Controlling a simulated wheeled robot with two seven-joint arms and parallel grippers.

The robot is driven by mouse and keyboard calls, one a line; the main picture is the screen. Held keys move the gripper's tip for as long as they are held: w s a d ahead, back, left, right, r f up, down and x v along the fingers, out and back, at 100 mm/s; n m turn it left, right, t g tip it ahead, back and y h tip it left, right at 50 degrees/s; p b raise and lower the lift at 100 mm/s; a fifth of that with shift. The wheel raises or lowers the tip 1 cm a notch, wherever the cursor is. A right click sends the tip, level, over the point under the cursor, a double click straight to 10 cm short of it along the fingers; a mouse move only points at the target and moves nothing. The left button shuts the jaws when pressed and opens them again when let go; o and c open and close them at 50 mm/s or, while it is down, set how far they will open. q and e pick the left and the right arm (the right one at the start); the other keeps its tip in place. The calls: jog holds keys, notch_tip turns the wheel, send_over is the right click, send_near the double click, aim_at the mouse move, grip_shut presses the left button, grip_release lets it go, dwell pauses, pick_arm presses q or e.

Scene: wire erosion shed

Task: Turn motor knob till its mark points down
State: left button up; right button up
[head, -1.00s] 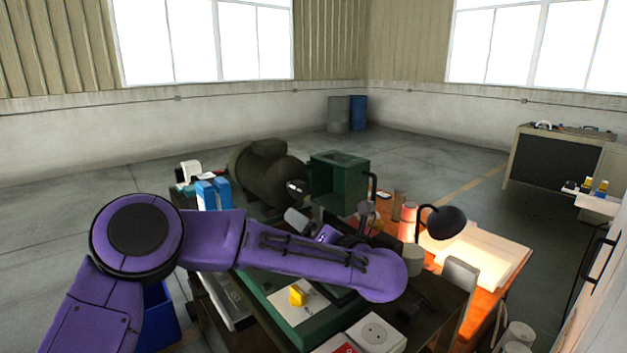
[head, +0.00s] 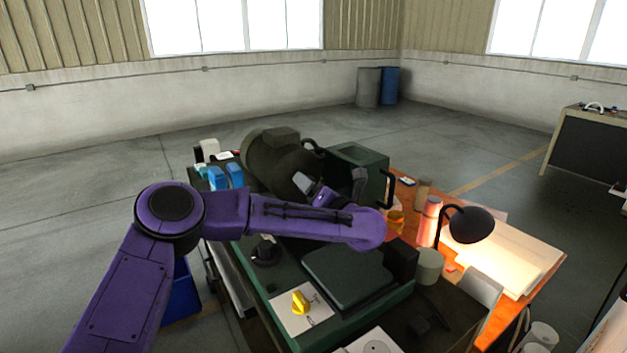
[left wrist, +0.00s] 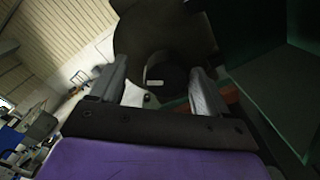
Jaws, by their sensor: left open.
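The big dark motor (head: 262,150) stands at the back of the bench; its round end face fills the top of the left wrist view (left wrist: 128,38). There the dark round motor knob (left wrist: 172,82) sits between my fingers, with a short whitish mark (left wrist: 154,83) that lies about level in that picture. My left gripper (left wrist: 160,68) is open, one finger on each side of the knob; contact cannot be told. In the head view my left gripper (head: 330,178) is in front of the motor and the knob is hidden behind it. My right gripper is not in view.
A green box (head: 358,165) stands just right of the motor. A desk lamp (head: 470,226) and papers are at the right; blue boxes (head: 235,174) stand left of the motor.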

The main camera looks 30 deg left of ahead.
pick_arm(q)
jog(key=shift+w+a+f, duration=0.65)
jog(key=shift+w+a, duration=0.2)
jog(key=shift+a, duration=0.15)
jog(key=shift+s+r, duration=0.1)
jog(key=shift+s, duration=0.15)
jog(key=shift+c, duration=0.9)
jog(key=shift+s+d+r, duration=0.2)
jog(key=shift+d, duration=0.2)
jog(key=c, duration=0.5)
jog(key=shift+w+d, duration=0.1)
jog(key=shift+d, duration=0.05)
jog(key=c, duration=0.4)
jog(key=shift+o, duration=0.2)
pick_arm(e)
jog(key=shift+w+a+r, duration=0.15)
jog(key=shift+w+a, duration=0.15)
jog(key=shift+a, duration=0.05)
